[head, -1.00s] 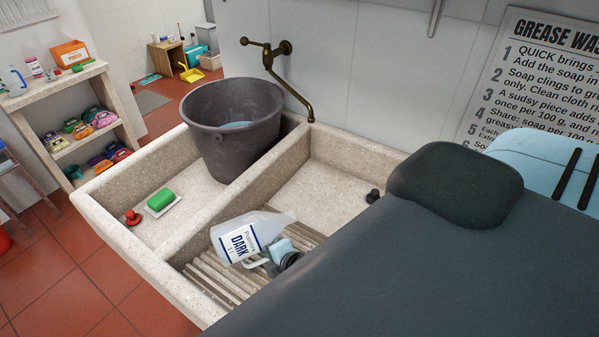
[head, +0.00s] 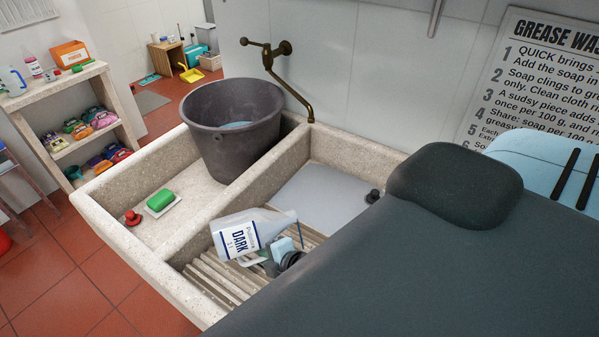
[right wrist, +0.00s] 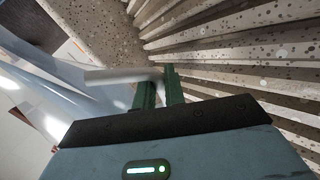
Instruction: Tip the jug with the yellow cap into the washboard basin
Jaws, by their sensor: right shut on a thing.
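A translucent jug (head: 240,234) with a white and blue "DARK" label lies tipped over the ribbed washboard, its neck towards the right basin. No yellow cap shows on it. My right gripper (head: 281,252) is shut on the jug's handle, and in the right wrist view its green fingers (right wrist: 160,88) close around the pale handle. The stone washboard basin (head: 150,262) has ribs at the front and a flat floor behind, where a smooth pale grey-blue liquid (head: 322,197) lies. My left gripper is out of view.
A dark bucket (head: 233,130) stands in the left compartment, with green soap (head: 160,199) and a red plug (head: 132,218) nearby. A brass tap (head: 285,75) hangs over the basin. A black plug (head: 373,196) sits at the right. Shelves (head: 90,78) stand at left.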

